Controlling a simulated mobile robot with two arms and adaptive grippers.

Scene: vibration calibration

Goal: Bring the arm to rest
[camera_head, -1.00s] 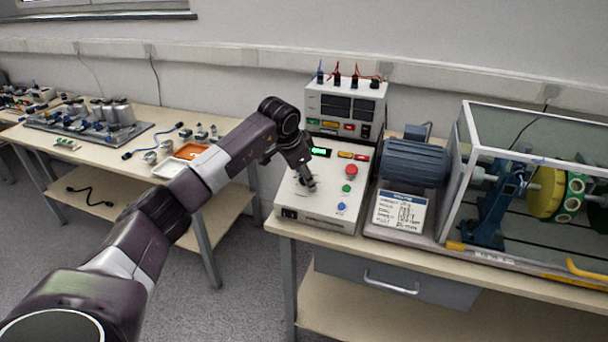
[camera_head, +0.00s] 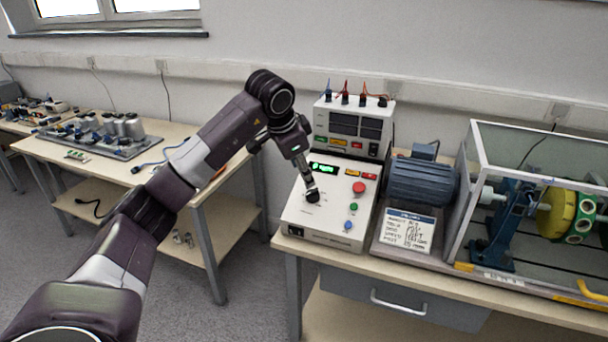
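My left arm comes in from the lower left and bends down at the wrist over the white control box. Its gripper (camera_head: 311,192) points down at the left part of the control box's (camera_head: 325,229) sloped top, at a dark knob-like part. The fingers look narrow and close together, but their gap and any grip on the knob are too small to tell. The box has a lit green display (camera_head: 323,168), a red button (camera_head: 359,187), a green button (camera_head: 353,207) and a blue one (camera_head: 348,225). My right gripper is not in view.
A power supply (camera_head: 346,128) with cables stands behind the box. A blue motor (camera_head: 420,182) and a framed clear enclosure (camera_head: 514,150) are to the right. A paper sign (camera_head: 408,230) stands before the motor. A side table (camera_head: 105,168) with parts is at left.

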